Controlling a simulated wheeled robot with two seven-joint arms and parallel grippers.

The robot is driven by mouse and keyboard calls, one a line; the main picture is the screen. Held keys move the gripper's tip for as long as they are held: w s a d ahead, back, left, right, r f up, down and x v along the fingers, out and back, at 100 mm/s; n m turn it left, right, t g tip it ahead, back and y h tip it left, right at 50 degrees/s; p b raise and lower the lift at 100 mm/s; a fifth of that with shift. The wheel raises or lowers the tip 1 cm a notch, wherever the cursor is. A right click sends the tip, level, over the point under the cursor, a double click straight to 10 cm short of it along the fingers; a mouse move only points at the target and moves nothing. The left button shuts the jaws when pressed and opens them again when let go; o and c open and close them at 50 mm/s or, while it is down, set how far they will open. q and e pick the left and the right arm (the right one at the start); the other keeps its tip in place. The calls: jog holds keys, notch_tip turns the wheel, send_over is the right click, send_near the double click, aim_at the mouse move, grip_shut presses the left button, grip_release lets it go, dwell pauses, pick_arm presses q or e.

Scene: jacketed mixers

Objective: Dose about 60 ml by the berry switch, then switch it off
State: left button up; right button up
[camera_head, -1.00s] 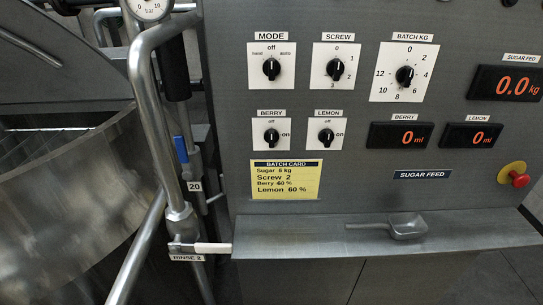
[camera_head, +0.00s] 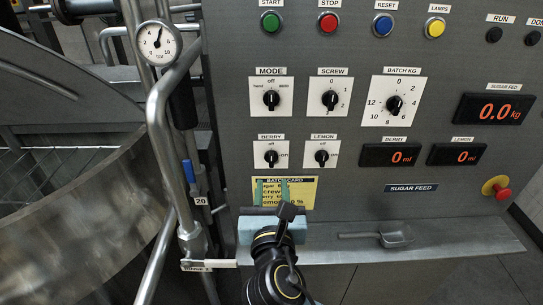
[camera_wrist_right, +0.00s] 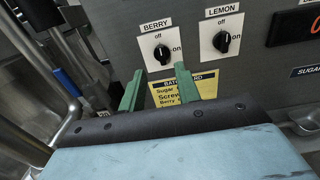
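The berry switch (camera_head: 271,156) is a black knob on a white plate marked off and on; its pointer looks upright, toward off. It also shows in the right wrist view (camera_wrist_right: 162,54). The berry display (camera_head: 403,155) reads 0 ml in orange. My right gripper (camera_head: 272,188) is in front of the yellow batch card, just below the berry switch. In the right wrist view its two green fingers (camera_wrist_right: 158,84) stand apart with nothing between them, below the knob and not touching it. My left gripper is out of view.
The lemon switch (camera_head: 321,156) is close to the right of the berry switch. The batch card (camera_head: 303,192) is partly hidden by my gripper. A ledge (camera_head: 455,240) with a metal scoop (camera_head: 394,236) juts out below. Pipes and a steel vessel (camera_head: 90,230) stand at the left.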

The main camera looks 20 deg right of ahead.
aim_at(271, 157)
jog(key=p+x, duration=0.1)
jog(key=x, duration=0.9)
jog(key=shift+w, duration=0.25)
jog(key=shift+f, duration=0.1)
grip_shut()
